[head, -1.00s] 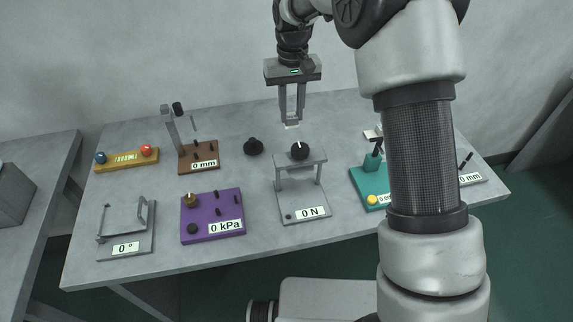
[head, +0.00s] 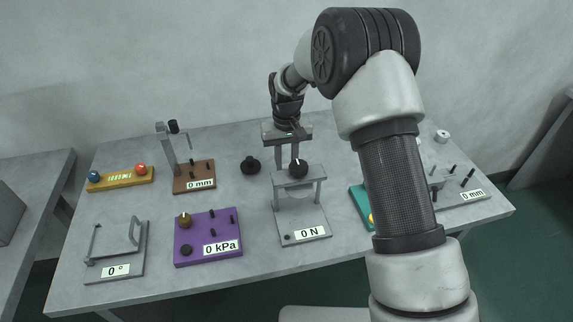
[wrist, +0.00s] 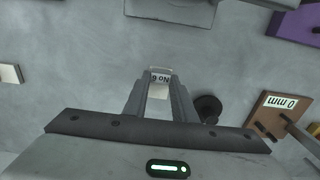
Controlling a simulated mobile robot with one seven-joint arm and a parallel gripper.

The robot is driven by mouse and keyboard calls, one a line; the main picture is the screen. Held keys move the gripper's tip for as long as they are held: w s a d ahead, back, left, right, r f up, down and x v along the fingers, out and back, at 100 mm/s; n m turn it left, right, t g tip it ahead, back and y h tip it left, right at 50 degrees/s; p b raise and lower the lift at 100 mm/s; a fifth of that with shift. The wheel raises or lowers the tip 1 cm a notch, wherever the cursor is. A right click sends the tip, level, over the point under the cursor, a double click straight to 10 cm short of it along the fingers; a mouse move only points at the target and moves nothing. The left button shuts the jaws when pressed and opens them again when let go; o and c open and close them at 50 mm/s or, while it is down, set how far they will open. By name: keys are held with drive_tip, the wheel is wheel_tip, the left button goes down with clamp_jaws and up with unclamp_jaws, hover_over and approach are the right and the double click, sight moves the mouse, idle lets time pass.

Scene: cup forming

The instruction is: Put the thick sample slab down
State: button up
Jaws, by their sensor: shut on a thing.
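The sample slab (wrist: 160,78) is a small pale piece with a "No 6" label, seen in the wrist view between the fingertips of my gripper (wrist: 161,86). My gripper is shut on it. In the head view my gripper (head: 286,158) is low over the back middle of the table, behind the 0 N press. Its fingertips and the slab are hidden there by the press. I cannot tell whether the slab touches the table (wrist: 75,75). Its thickness cannot be judged from here.
The grey 0 N press (head: 300,215) stands in front of my gripper. A black knob (head: 251,166) and the brown 0 mm device (head: 194,177) are to the left. Another pale piece (wrist: 10,74) lies at the wrist view's left edge. Bare table lies between it and my gripper.

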drive_tip(key=shift+f, duration=0.1)
drive_tip(key=o, duration=1)
